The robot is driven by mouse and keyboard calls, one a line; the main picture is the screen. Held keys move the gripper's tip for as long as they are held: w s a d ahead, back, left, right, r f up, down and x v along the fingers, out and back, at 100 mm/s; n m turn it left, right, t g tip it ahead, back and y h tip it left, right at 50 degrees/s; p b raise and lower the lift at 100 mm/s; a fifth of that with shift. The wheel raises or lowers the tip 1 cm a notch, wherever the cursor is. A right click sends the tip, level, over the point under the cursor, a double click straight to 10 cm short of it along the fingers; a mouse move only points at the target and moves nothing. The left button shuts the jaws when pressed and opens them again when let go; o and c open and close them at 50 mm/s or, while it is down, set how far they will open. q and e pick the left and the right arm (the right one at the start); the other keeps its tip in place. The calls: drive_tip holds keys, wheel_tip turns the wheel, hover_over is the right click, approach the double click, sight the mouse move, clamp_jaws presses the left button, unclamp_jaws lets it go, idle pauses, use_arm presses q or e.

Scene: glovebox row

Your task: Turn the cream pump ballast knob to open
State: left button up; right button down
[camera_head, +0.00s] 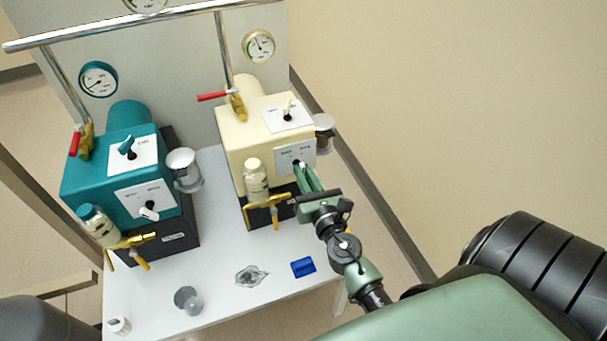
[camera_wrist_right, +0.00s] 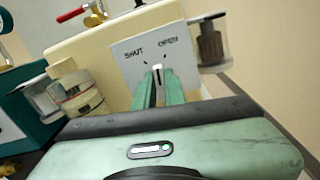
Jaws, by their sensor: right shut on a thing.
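The cream pump (camera_head: 240,145) stands on the right of the bench. Its front plate (camera_head: 283,158) is lettered SHUT on the left and OPEN on the right, as the right wrist view (camera_wrist_right: 133,53) shows. My right gripper (camera_head: 302,170) reaches this plate from below, its green fingers shut on the white ballast knob (camera_wrist_right: 158,71). The knob's tip shows between the fingertips and points up, roughly between the two words; its exact angle is hard to tell. The fingers hide the rest of the knob. My left gripper is not in view.
The teal pump (camera_head: 85,178) stands at left with its own knobs. A cream-capped bottle (camera_head: 256,182) and brass valve sit close left of my gripper.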

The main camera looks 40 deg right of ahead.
drive_tip(key=shift+d+m+b, duration=0.1)
drive_tip(key=shift+m+b, duration=0.35)
drive_tip(key=shift+m, duration=1.65)
drive_tip(key=c, duration=1.5)
unclamp_jaws()
